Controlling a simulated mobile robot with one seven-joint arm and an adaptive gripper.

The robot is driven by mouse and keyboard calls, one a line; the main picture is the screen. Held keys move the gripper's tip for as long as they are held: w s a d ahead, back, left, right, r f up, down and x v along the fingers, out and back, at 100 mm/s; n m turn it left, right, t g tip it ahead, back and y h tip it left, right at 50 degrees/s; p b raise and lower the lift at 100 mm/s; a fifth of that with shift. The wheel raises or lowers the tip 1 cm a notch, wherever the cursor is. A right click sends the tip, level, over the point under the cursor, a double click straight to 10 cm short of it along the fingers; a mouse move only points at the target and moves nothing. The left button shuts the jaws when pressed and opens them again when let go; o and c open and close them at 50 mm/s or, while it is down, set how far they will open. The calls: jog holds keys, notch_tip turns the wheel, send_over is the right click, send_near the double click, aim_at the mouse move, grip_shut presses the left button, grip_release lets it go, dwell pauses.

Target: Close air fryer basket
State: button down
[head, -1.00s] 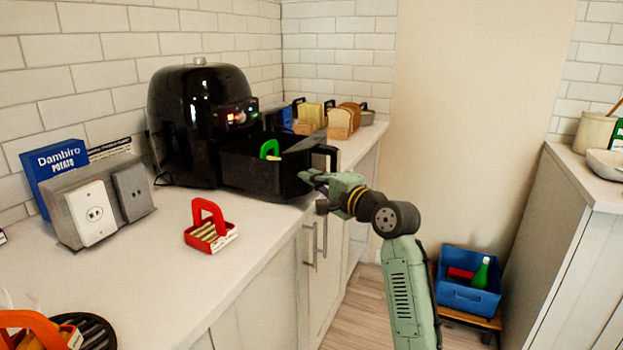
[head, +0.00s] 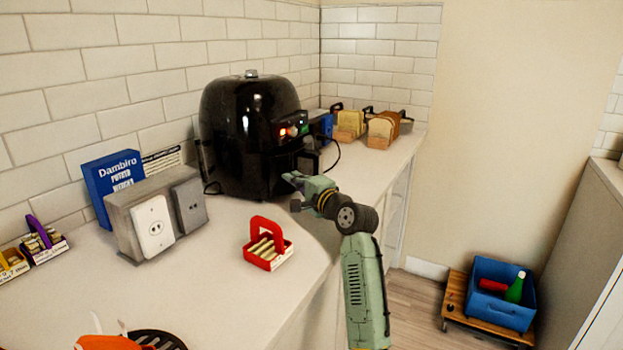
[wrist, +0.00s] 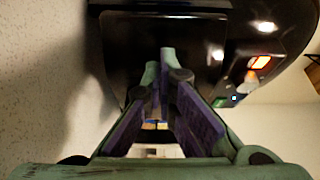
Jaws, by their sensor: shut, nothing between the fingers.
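The black air fryer (head: 245,135) stands on the counter against the tiled wall, with lit controls on its front. Its basket (head: 285,178) sits inside the body; the front looks flush, and the handle (head: 309,160) sticks out at the right. My gripper (head: 289,182) is shut and empty, its fingertips at the lower basket front, touching or very near it. In the wrist view my gripper (wrist: 165,65) points at the dark basket front (wrist: 150,40), with the lit panel (wrist: 255,70) at the right. Any thin gap around the basket is too small to tell.
A red carrier (head: 268,250) stands on the counter in front. A grey socket box (head: 155,215) and blue potato box (head: 108,185) stand at the left. Bread holders (head: 382,130) stand behind the fryer. A blue crate (head: 500,295) rests on a low wooden stand.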

jog(key=shift+w+a, duration=0.3)
jog(key=shift+a, duration=0.35)
jog(key=shift+w+a, duration=0.3)
jog(key=shift+a, duration=0.35)
jog(key=shift+r+p, duration=0.15)
jog(key=shift+p, duration=0.15)
